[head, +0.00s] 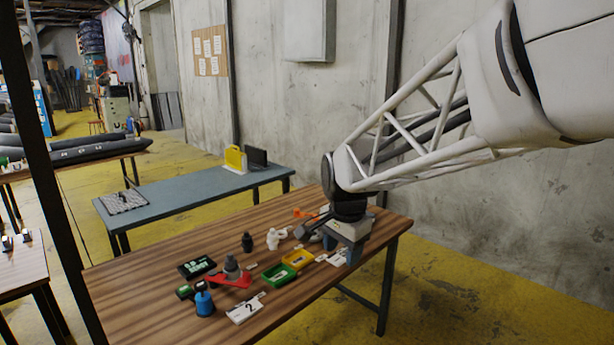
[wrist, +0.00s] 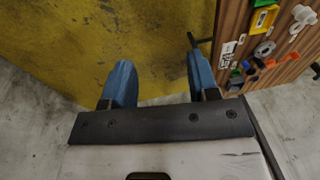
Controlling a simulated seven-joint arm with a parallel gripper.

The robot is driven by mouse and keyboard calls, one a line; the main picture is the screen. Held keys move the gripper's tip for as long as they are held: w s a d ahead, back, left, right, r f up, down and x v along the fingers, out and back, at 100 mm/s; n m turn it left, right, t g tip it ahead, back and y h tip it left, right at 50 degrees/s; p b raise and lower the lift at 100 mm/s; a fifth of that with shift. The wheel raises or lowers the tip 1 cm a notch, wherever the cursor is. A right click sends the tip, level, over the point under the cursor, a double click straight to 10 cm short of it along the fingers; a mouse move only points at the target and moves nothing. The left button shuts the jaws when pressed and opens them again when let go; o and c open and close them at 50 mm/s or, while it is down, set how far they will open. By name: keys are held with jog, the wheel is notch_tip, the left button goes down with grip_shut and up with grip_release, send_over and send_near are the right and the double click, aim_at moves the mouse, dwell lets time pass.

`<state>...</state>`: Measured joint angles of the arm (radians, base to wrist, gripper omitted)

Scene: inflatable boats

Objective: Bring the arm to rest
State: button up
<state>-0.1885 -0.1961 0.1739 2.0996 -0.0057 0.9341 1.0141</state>
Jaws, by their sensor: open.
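My arm reaches in from the upper right in the head view, with my gripper (head: 344,252) pointing down at the right end of the wooden table (head: 130,290). Its two blue fingers stand apart. In the wrist view my gripper (wrist: 160,82) is open, with nothing between the fingers but yellow floor (wrist: 60,50) beyond them. There the table (wrist: 232,15) lies to the right of the fingers, so the gripper seems to be off the table's edge. Its height above the table is hard to tell.
The table holds a green bin (head: 279,277), a yellow bin (head: 298,259), a blue bottle (head: 204,302), a red tool (head: 228,281), a white figure (head: 274,239) and a number card (head: 245,309). A blue-grey table (head: 190,200) stands behind. A concrete wall (head: 500,230) is at the right.

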jog(key=s+d+f+n, duration=0.1)
jog(key=s+d+n, duration=0.3)
jog(key=s, duration=0.9)
jog(key=s+d+f+n+t, duration=0.1)
jog(key=s+d+n, duration=0.4)
jog(key=s, duration=0.8)
jog(key=shift+s+d, duration=0.15)
jog(key=shift+d, duration=0.85)
